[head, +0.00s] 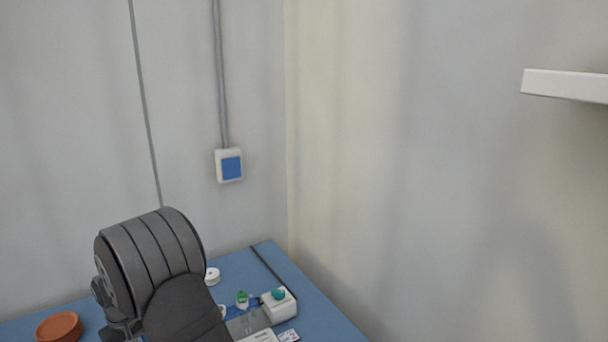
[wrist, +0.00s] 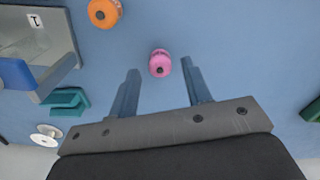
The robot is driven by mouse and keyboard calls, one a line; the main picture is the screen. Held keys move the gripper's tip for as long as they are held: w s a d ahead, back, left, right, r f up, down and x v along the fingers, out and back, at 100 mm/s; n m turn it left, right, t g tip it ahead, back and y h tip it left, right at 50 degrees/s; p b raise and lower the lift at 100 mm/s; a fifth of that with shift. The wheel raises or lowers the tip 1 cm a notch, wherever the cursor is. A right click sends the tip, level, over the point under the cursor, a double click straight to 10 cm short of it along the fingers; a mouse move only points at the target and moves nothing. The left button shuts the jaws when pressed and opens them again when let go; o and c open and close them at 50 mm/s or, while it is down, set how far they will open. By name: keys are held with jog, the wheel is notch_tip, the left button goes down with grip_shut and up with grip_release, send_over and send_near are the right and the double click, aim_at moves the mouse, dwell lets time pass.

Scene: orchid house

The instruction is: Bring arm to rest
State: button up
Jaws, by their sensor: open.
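My gripper (wrist: 160,67) shows in the wrist view with its two blue-grey fingers apart and nothing held between them. It points down at a blue table surface. A small pink round item (wrist: 160,63) is in line with the space between the fingertips; I cannot tell how far below them it is. In the head view my dark grey arm stands over the blue table at the lower left, and its gripper is not clearly visible there.
The blue table (head: 318,312) holds a terracotta saucer (head: 60,327), a white box with a teal top (head: 279,305) and a green-topped item (head: 242,299). The wrist view shows an orange round item (wrist: 104,12), a teal clip-like item (wrist: 66,101) and a white spool-like item (wrist: 46,135).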

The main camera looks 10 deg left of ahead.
notch_tip(320, 180, up, 2)
jog(key=shift+r, duration=0.1)
jog(key=w+d+r, duration=0.5)
jog(key=w+d, duration=0.1)
jog(key=d, duration=0.3)
jog(key=w+d+r, duration=0.5)
jog(key=d+r, duration=0.1)
jog(key=d, duration=0.4)
jog(key=w+d+r, duration=0.5)
jog(key=w+d, duration=0.1)
jog(key=d, duration=0.3)
jog(key=a+f, duration=0.2)
jog(key=a, duration=0.1)
jog(key=s+a+f, duration=0.1)
jog(key=a+f, duration=0.1)
jog(key=a, duration=0.2)
jog(key=a+f, duration=0.2)
jog(key=a, duration=0.2)
jog(key=shift+s+f, duration=0.25)
jog(key=shift+s, duration=0.05)
jog(key=shift+s+a+f, duration=0.1)
jog(key=shift+a+f, duration=0.25)
jog(key=shift+a, duration=0.2)
jog(key=shift+o, duration=0.4)
